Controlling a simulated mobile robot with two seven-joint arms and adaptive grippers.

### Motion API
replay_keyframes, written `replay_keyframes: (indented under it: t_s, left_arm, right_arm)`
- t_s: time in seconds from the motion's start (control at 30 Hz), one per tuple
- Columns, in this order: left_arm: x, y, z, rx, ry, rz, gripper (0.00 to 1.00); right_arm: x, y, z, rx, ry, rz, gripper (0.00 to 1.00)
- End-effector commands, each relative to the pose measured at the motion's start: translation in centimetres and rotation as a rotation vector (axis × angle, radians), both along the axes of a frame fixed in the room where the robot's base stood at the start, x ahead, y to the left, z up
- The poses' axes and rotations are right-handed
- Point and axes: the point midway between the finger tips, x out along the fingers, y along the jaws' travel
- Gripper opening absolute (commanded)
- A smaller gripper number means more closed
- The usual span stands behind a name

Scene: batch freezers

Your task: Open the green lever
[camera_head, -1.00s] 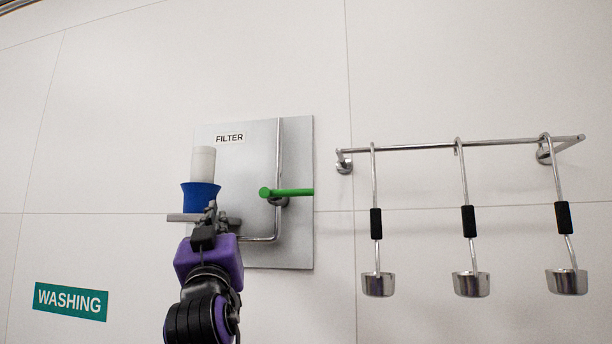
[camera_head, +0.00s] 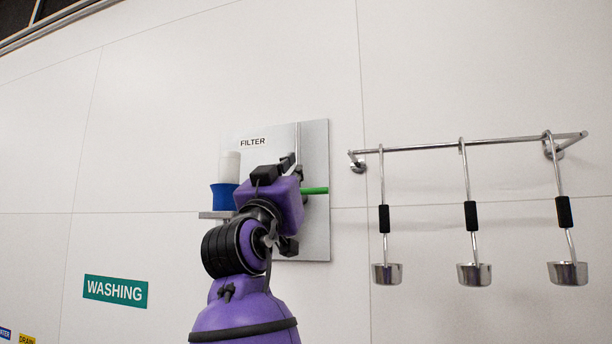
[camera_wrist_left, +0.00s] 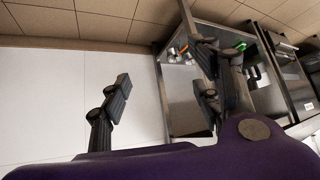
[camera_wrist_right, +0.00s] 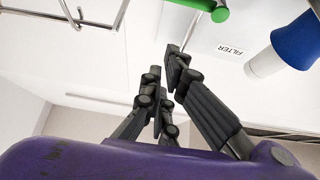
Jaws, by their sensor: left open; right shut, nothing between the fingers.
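The green lever (camera_head: 315,190) sticks out to the right on the metal filter panel (camera_head: 318,235); its left part is hidden behind my right gripper (camera_head: 287,163). In the right wrist view the lever (camera_wrist_right: 195,4) crosses the top edge with its round end showing. The fingertips of my right gripper (camera_wrist_right: 167,76) are together and empty, below the lever in that picture; I see no clear contact. My left gripper (camera_wrist_left: 160,80) is open and empty, seen only in its own wrist view, away from the panel.
A blue and white filter piece (camera_head: 223,195) sits on a small shelf left of my right gripper. A wall rail (camera_head: 440,146) with several hanging ladles is to the right. A thin metal pipe (camera_wrist_right: 187,25) runs beside the lever.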

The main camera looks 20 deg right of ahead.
Motion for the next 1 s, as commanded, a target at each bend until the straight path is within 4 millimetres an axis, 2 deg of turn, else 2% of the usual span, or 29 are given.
replay_keyframes:
  t_s: [0.17, 0.53, 0.57, 0.6, 0.73, 1.0]
  left_arm:
    - [0.1, -0.2, 0.6, -0.004, -0.001, 0.0, 0.58]
    - [0.9, -1.0, 2.2, -0.018, -0.015, -0.007, 0.58]
    - [0.8, -1.0, 2.1, -0.018, -0.012, -0.007, 0.58]
    - [0.5, -0.9, 1.9, -0.017, -0.006, -0.006, 0.58]
    - [0.1, -0.8, 1.7, -0.014, 0.002, -0.008, 0.58]
    - [-0.4, -0.5, 1.7, -0.009, 0.01, -0.011, 0.58]
  right_arm:
    - [1.1, -1.0, 1.6, -0.001, -0.003, -0.002, 0.0]
    - [6.3, -4.6, 6.2, -0.001, -0.004, -0.002, 0.0]
    - [6.7, -4.7, 6.0, -0.002, -0.002, 0.0, 0.0]
    - [6.9, -4.7, 4.7, -0.001, 0.001, 0.0, 0.0]
    - [7.3, -5.0, 2.8, 0.0, 0.001, 0.001, 0.0]
    - [7.5, -5.1, 1.7, 0.0, -0.001, 0.001, 0.0]
